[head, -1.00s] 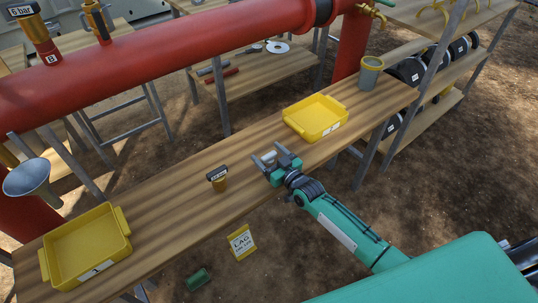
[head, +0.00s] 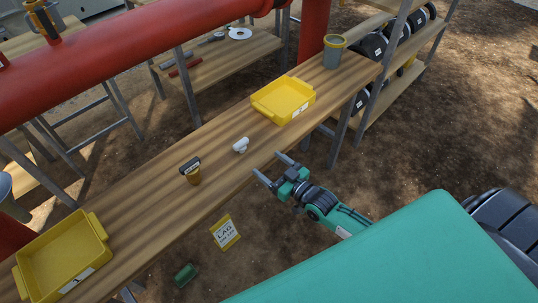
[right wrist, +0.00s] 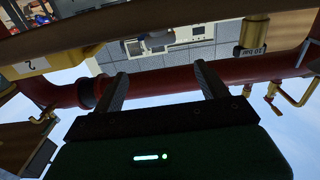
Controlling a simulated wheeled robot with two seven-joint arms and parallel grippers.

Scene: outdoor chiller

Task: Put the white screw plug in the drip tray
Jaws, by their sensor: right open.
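The white screw plug (head: 241,145) sits on the wooden bench, left of and nearer than a yellow tray (head: 271,111) on the right. Another yellow tray (head: 98,233) is at the bench's left end. Both have white labels too small to read in the head view, and I cannot tell which is the drip tray. My right gripper (head: 267,163) is open and empty, at the bench's near edge, just right of and nearer than the plug, not touching it. In the right wrist view its spread fingers (right wrist: 160,72) have nothing between them. My left gripper is not in view.
A grey cup with a yellow rim (head: 333,56) stands at the bench's far right end. A red pipe (head: 150,60) runs along behind the bench. The bench between plug and right tray is clear.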

